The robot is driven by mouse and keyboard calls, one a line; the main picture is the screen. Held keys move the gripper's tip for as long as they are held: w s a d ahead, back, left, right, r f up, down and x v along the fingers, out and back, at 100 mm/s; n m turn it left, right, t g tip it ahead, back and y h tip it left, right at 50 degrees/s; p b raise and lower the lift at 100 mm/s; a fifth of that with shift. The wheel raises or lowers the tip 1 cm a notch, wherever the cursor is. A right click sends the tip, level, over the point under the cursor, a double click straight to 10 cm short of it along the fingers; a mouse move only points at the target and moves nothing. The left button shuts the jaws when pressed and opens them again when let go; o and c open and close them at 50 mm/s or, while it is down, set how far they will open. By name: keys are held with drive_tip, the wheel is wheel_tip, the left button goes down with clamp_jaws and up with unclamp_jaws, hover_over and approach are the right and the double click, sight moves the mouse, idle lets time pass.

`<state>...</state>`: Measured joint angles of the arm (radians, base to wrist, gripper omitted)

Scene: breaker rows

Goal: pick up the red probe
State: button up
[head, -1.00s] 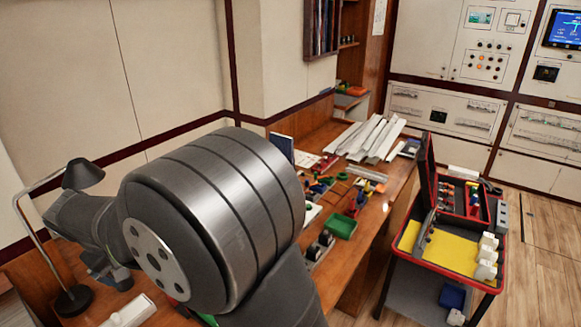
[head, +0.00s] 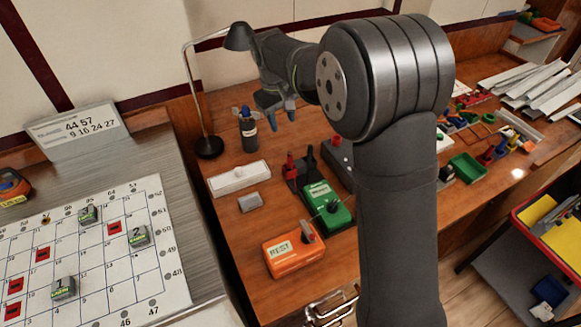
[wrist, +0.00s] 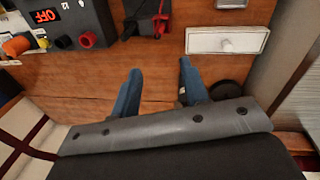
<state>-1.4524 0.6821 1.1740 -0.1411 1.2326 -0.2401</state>
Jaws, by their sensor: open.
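In the wrist view a red tip (wrist: 161,22) shows at the dark holder (wrist: 132,20), at the top edge and partly cut off. My gripper (head: 282,114) is open and empty, its blue fingers pointing down above the bench behind the holder. In the wrist view my gripper (wrist: 160,68) has its two fingers apart over bare wood, clear of the red tip.
A white drawer-like box (head: 240,178), a green device (head: 328,205) and an orange REST box (head: 292,250) stand nearby.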

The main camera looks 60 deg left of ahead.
sight(289, 153)
drive_tip(key=shift+n+g, duration=0.6)
drive_tip(key=shift+g, duration=0.2)
drive_tip(key=w+f, duration=0.1)
drive_tip(key=f, duration=0.5)
drive_tip(key=w+a+f, duration=0.1)
drive_tip(key=f, duration=0.5)
drive_tip(key=w+f, duration=0.1)
drive_tip(key=f, duration=0.5)
drive_tip(key=shift+a+f, duration=0.25)
clamp_jaws()
